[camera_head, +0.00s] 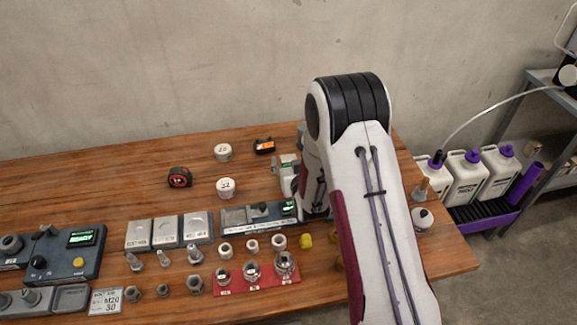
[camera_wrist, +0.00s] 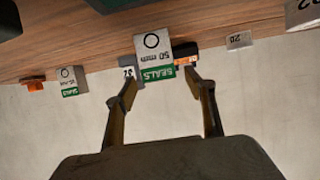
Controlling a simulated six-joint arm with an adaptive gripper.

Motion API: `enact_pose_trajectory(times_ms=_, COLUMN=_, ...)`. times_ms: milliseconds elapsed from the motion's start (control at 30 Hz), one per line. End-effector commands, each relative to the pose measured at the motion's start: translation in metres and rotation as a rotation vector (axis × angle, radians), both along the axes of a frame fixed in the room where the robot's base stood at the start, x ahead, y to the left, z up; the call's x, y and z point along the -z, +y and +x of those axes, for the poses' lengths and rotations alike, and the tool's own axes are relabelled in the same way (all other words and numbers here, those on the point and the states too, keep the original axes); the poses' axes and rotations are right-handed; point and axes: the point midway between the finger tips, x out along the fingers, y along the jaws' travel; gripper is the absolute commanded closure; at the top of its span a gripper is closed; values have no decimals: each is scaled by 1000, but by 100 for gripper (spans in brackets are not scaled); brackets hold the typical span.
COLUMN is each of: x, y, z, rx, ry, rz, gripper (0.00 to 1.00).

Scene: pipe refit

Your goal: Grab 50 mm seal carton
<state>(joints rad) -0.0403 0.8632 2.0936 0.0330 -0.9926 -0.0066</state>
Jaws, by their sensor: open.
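The 50 mm seal carton (camera_wrist: 153,55) is a small white-grey box with a black ring, "50 mm" lettering and a green "SEALS" band. It stands on the wooden table, shown upside down in the wrist view. My gripper (camera_wrist: 161,80) is open and empty, its two dark fingers pointing at the carton. The carton lies between the fingertips in the picture, nearer the left one; I cannot tell whether they reach around it. In the head view my arm hides the gripper and much of that area. A second, smaller-looking SEALS carton (camera_wrist: 67,78) stands to the left.
Behind the carton in the wrist view is an orange and black item (camera_wrist: 186,54). A grey block marked 20 (camera_wrist: 239,40) lies to the right. In the head view, a red tape measure (camera_head: 180,177), white rolls (camera_head: 226,188) and a grey fixture (camera_head: 258,214) share the table (camera_head: 120,185).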

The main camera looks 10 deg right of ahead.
Motion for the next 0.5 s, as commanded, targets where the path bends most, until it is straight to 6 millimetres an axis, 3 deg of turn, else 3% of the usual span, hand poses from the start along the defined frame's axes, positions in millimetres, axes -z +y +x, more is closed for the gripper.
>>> enact_pose_trajectory(times_ms=200, x=7, y=0, z=17, rx=0, ry=0, rz=0, gripper=46)
enact_pose_trajectory(times_ms=500, x=9, y=0, z=21, rx=0, ry=-1, rz=0, gripper=46)
